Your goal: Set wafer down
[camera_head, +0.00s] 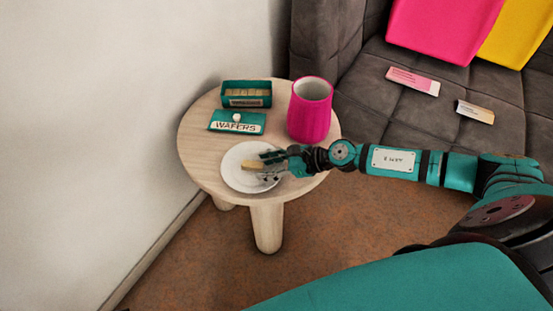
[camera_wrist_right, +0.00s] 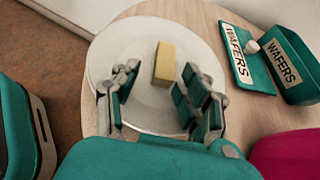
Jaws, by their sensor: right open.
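A tan wafer (camera_head: 253,164) lies on the white plate (camera_head: 239,183) on the round wooden table. My right gripper (camera_head: 272,165) is at the plate, reaching in from the right. In the right wrist view its two fingers (camera_wrist_right: 153,92) are open and apart, with the wafer (camera_wrist_right: 165,64) just beyond and between the fingertips. Gaps show between the wafer and both fingers. The plate (camera_wrist_right: 112,45) also shows around it there. My left gripper is not in view.
A teal box labelled WAFERS (camera_head: 246,94) stands behind the plate, with its knobbed lid (camera_head: 237,122) lying in front of it. A pink ribbed mug (camera_head: 311,110) stands at the table's right. A grey sofa (camera_head: 390,110) is beyond, a white wall at left.

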